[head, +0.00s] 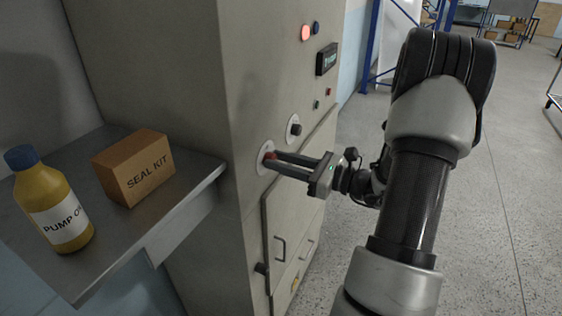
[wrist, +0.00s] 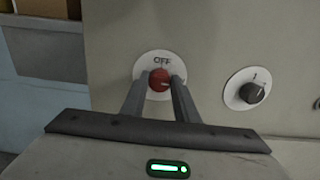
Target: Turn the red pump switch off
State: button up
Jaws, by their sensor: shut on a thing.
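The red pump switch (wrist: 159,79) is a round red knob on a white disc on the cabinet front, with "OFF" printed above it. A pale mark on the knob seems to point to the right rather than up at "OFF". My gripper (wrist: 159,84) is shut on the knob, one finger on each side. In the head view my gripper (head: 273,162) reaches the cabinet from the right, and its fingers partly cover the red switch (head: 268,156).
A black knob (wrist: 251,93) on a white disc sits right of the red one. The cabinet (head: 160,60) has a red lamp (head: 305,33) and a display (head: 326,59) above. A shelf (head: 190,195) at left holds a SEAL KIT box (head: 134,167) and a pump oil bottle (head: 50,200).

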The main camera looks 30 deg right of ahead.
jog(key=shift+f, duration=0.1)
jog(key=n+b, duration=0.9)
jog(key=b, duration=0.4)
jog(key=n+b, duration=0.9)
jog(key=b, duration=0.4)
jog(key=shift+s+a+f, duration=0.1)
jog(key=shift+a+f, duration=0.05)
jog(key=shift+b, duration=0.3)
jog(key=o, duration=1.1)
jog(key=shift+c, duration=0.2)
